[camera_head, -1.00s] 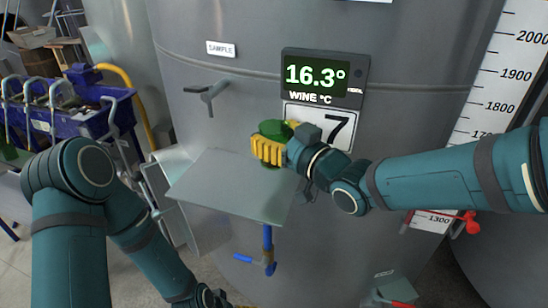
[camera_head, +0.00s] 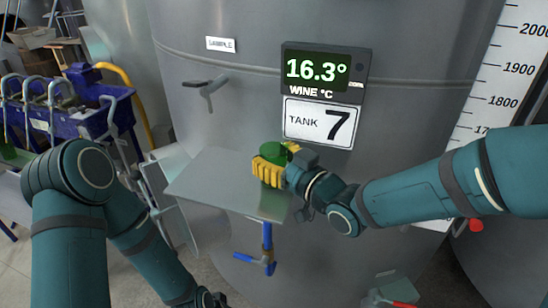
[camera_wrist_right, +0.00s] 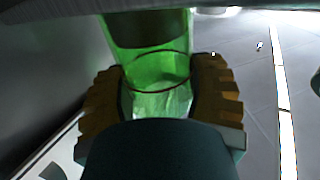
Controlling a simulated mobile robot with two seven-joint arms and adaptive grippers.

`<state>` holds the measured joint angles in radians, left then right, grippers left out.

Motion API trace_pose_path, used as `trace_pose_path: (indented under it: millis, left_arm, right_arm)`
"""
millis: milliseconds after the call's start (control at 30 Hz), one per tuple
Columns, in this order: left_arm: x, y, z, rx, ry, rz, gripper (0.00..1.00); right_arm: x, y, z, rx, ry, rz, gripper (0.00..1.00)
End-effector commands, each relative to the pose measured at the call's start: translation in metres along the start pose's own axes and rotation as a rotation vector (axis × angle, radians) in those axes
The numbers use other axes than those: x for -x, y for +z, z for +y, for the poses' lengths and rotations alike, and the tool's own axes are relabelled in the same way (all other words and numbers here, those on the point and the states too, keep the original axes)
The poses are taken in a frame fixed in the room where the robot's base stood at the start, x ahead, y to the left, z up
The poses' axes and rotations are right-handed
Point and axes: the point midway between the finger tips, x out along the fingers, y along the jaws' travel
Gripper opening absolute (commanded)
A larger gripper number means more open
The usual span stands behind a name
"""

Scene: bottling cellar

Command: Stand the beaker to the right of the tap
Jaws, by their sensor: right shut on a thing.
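The green see-through beaker (camera_head: 270,152) is between the yellow fingers of my right gripper (camera_head: 274,164), over the right back part of a grey shelf. It looks about upright. In the right wrist view the beaker (camera_wrist_right: 150,65) shows a dark red ring and has a finger on each side. I cannot tell whether its base touches the shelf. The tap (camera_head: 207,92) is a grey handle on the tank wall, under the SAMPLE label, up and left of the beaker. My left gripper (camera_head: 208,299) is only partly in view at the bottom edge.
The grey shelf (camera_head: 215,182) is bare on its left and front, with a blue-handled valve (camera_head: 262,258) below it. A display (camera_head: 318,70) and the Tank 7 sign (camera_head: 318,123) are on the tank behind. A blue machine (camera_head: 75,112) stands at the left.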

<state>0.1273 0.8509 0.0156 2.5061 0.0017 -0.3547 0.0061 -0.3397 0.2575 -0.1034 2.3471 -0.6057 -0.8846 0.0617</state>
Motion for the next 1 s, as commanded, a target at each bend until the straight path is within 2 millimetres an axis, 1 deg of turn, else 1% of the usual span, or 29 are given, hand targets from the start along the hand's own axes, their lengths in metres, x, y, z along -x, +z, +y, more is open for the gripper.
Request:
trace_pose_path:
  millis: [33, 67, 100, 133, 167, 467, 600, 667, 767, 1000]
  left_arm:
    - [-0.003, 0.001, -0.001, 0.0, 0.0, -0.002, 0.91]
    - [-0.003, 0.001, -0.001, -0.001, 0.0, -0.002, 0.91]
    - [-0.002, 0.001, -0.001, -0.001, 0.0, -0.002, 0.91]
    - [-0.002, 0.001, -0.001, -0.001, 0.0, -0.002, 0.91]
    - [-0.002, 0.001, -0.001, -0.001, 0.0, -0.002, 0.91]
    - [-0.001, 0.001, 0.0, 0.0, 0.0, -0.002, 0.91]
    - [0.006, -0.002, 0.002, 0.001, 0.0, 0.003, 0.91]
    - [0.004, -0.002, 0.002, 0.001, 0.0, 0.004, 0.91]
    - [0.003, -0.001, 0.001, 0.001, 0.0, 0.003, 0.91]
    - [0.001, -0.001, 0.0, 0.0, 0.0, 0.001, 0.91]
  right_arm:
    - [0.0, 0.002, 0.0, 0.0, 0.0, 0.001, 0.2]
    - [0.0, 0.002, 0.0, 0.0, 0.0, 0.0, 0.64]
    - [0.0, 0.001, 0.0, 0.0, 0.0, 0.0, 0.78]
    - [0.0, 0.001, 0.0, 0.0, 0.0, 0.0, 0.89]
    - [0.0, 0.001, 0.0, 0.0, 0.0, 0.0, 0.9]
    - [0.0, 0.0, 0.0, 0.0, 0.0, 0.0, 0.9]
    - [0.0, -0.005, 0.0, 0.0, 0.0, 0.0, 0.9]
    - [0.009, -0.004, 0.001, 0.0, 0.003, 0.001, 0.9]
    - [0.03, -0.003, 0.002, -0.001, 0.005, 0.0, 0.9]
    - [0.082, -0.003, 0.002, 0.001, 0.005, 0.003, 0.9]
